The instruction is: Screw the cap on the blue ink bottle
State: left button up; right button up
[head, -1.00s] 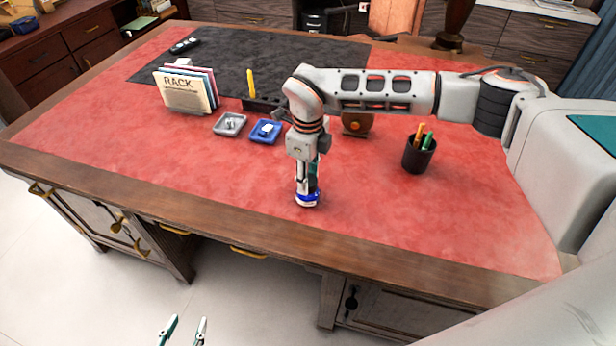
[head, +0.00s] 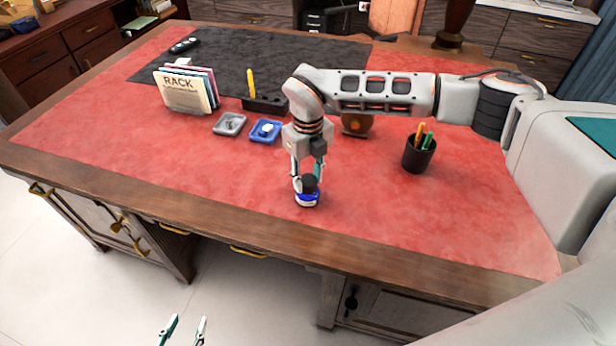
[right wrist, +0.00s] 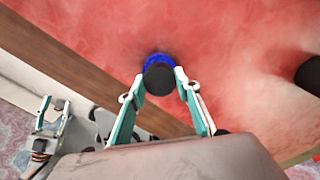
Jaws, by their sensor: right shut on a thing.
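The blue ink bottle (head: 307,200) stands upright on the red desk top, near the front edge. A black cap (head: 309,183) sits on top of it; how far it is threaded cannot be told. My right gripper (head: 308,180) points down from above and is shut on the cap, a finger on each side. In the right wrist view the black cap (right wrist: 160,79) is between the fingertips, and the blue bottle (right wrist: 158,60) shows behind it, mostly hidden. My left gripper (head: 188,319) is open and empty, low in front of the desk.
A blue tray (head: 256,138) and a grey tray (head: 219,130) lie behind left. A black pen cup (head: 417,156) stands to the right. A card rack (head: 185,92) and a black holder (head: 262,105) with a yellow pen stand further back. The desk left of the bottle is clear.

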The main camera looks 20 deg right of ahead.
jog(key=shift+f+m, duration=0.1)
jog(key=shift+m, duration=1.9)
jog(key=shift+m, duration=1)
jog(key=m, duration=0.5)
jog(key=shift+m, duration=0.4)
jog(key=o, duration=1.2)
jog(key=shift+c, duration=0.2)
